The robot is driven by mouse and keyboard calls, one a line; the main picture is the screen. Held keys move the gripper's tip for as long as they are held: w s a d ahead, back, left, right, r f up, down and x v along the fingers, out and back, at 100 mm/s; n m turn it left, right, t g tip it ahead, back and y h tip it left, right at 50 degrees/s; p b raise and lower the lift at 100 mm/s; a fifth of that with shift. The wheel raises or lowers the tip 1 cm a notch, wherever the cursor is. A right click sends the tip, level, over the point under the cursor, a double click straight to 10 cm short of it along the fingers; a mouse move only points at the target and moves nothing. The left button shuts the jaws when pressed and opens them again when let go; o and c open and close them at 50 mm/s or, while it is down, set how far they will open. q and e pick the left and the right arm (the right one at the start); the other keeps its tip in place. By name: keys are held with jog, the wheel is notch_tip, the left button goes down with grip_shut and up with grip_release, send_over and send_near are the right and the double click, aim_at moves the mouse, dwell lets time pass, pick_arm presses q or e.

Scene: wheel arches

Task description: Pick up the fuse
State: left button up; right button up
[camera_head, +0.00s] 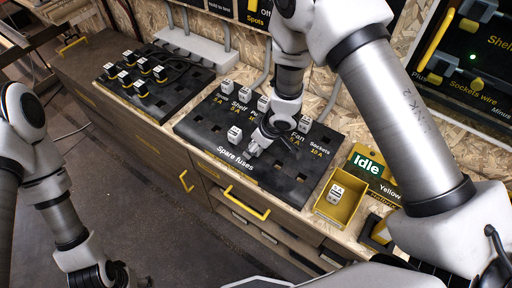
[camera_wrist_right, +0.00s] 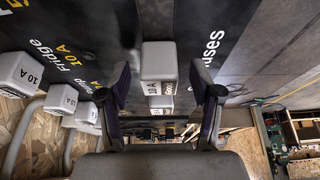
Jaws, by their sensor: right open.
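My right gripper (camera_head: 258,146) is low over the black fuse board (camera_head: 290,190), just right of a white spare fuse (camera_head: 234,133) near the "Spare fuses" lettering. In the right wrist view its open dark fingers (camera_wrist_right: 160,85) have a white 10 A fuse (camera_wrist_right: 159,62) in line with the gap between them. Another white fuse (camera_wrist_right: 161,102) shows below it in that view. I cannot tell whether a finger touches a fuse. My left gripper (camera_head: 112,277) is at the bottom left, away from the bench, partly cut off; its jaws are unclear.
Several white fuses stand in the board's back row, including one (camera_head: 304,124) at the right. A yellow bin (camera_head: 345,207) holding a white fuse stands right, by the "Idle" sign (camera_head: 367,164). Yellow drawer handles (camera_head: 247,203) stick out in front.

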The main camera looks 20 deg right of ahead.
jog(key=shift+s+r, duration=0.1)
jog(key=c, duration=0.5)
grip_shut()
